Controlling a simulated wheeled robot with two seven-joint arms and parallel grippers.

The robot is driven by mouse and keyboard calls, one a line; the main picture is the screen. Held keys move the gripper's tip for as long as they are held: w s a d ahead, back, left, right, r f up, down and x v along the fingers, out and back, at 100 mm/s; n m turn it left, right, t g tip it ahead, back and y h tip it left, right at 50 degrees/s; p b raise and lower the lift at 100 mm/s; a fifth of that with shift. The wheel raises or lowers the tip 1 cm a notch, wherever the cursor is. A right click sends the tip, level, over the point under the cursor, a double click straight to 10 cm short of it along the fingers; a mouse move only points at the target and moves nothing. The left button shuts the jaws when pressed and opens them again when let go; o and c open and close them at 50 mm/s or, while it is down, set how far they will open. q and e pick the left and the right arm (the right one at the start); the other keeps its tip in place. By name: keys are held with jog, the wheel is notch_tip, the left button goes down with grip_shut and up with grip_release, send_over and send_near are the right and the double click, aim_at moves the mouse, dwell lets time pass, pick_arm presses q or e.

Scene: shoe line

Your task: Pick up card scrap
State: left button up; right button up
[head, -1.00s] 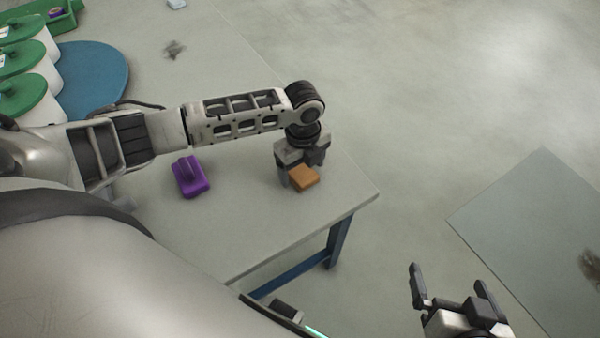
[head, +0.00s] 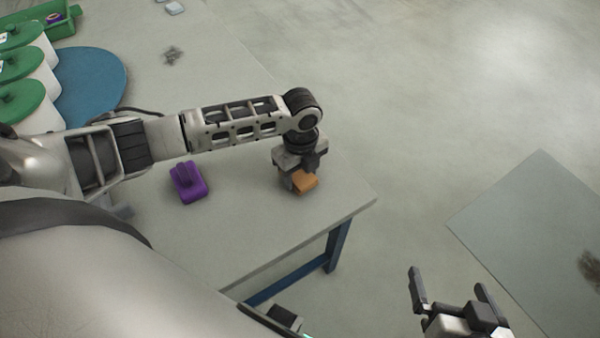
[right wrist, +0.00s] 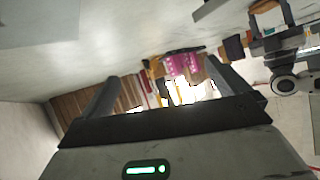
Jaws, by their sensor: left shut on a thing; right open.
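The card scrap (head: 305,184), a small orange-brown block, is at the near right corner of the grey table. My left gripper (head: 291,180) points down over it and is shut on it; its fingers hide part of the scrap. I cannot tell whether the scrap still touches the table. My right gripper (head: 447,281) is open and empty, off the table at the lower right. Its spread fingers also show in the right wrist view (right wrist: 160,82).
A purple block with a raised grip (head: 188,183) stands on the table (head: 240,220) left of the scrap. White pots with green lids (head: 22,99), a blue round mat (head: 92,85) and a green tray (head: 62,27) are at the far left. A dark smudge (head: 172,55) marks the tabletop.

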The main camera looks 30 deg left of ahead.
pick_arm(q)
notch_tip(320, 180, up, 3)
jog(key=shift+f+p, duration=0.15)
jog(key=shift+p, duration=0.15)
jog(key=s+d+r+p, duration=0.3)
jog(key=s+d+r, duration=0.5)
jog(key=s, duration=0.3)
jog(key=shift+s+d+r, duration=0.15)
jog(key=shift+d+r, duration=0.05)
jog(key=shift+r, duration=0.6)
